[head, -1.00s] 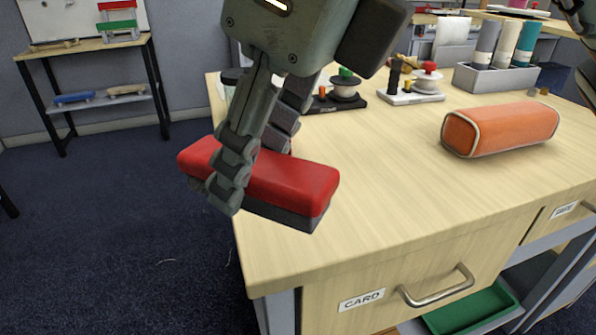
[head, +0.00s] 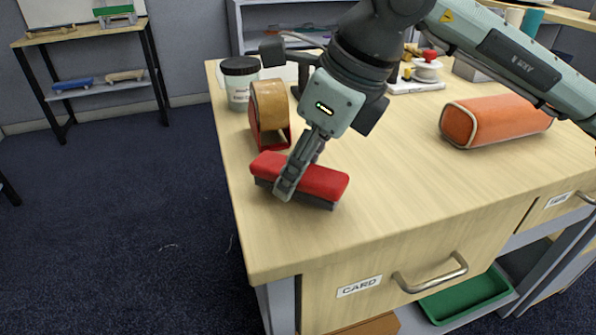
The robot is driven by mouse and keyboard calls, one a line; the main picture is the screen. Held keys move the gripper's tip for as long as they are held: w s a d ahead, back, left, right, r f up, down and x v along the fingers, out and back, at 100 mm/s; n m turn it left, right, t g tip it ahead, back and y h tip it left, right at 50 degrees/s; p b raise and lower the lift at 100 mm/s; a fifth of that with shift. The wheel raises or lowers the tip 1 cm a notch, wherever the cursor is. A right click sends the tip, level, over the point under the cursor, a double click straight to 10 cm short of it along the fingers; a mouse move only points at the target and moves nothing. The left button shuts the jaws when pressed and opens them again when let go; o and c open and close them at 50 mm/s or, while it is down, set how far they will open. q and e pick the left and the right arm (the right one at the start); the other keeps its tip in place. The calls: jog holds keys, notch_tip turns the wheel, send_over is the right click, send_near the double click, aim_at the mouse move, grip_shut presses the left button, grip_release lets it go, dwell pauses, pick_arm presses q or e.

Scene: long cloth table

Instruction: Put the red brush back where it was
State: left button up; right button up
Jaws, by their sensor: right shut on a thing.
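The red brush (head: 325,181), with a red top and a dark underside, is at the left part of the wooden table top (head: 390,185). My right gripper (head: 288,186) is shut across the brush, its arm coming in from the right. One finger shows on the near side of the brush; the other is mostly hidden behind it. The brush lies roughly level, at or just above the table; I cannot tell if it touches. My left gripper is not in view.
A tape roll in a red holder (head: 268,110) stands just behind the brush, with a dark-lidded jar (head: 239,82) beyond it. An orange case (head: 495,121) lies at the right. The table between brush and case is clear. A drawer marked CARD (head: 400,284) is below.

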jog(key=shift+f, duration=0.55)
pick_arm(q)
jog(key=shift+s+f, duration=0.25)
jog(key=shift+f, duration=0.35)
pick_arm(e)
jog(key=shift+f, duration=0.1)
jog(key=shift+f, duration=0.1)
jog(key=o, duration=1.1)
jog(key=shift+o, duration=1.1)
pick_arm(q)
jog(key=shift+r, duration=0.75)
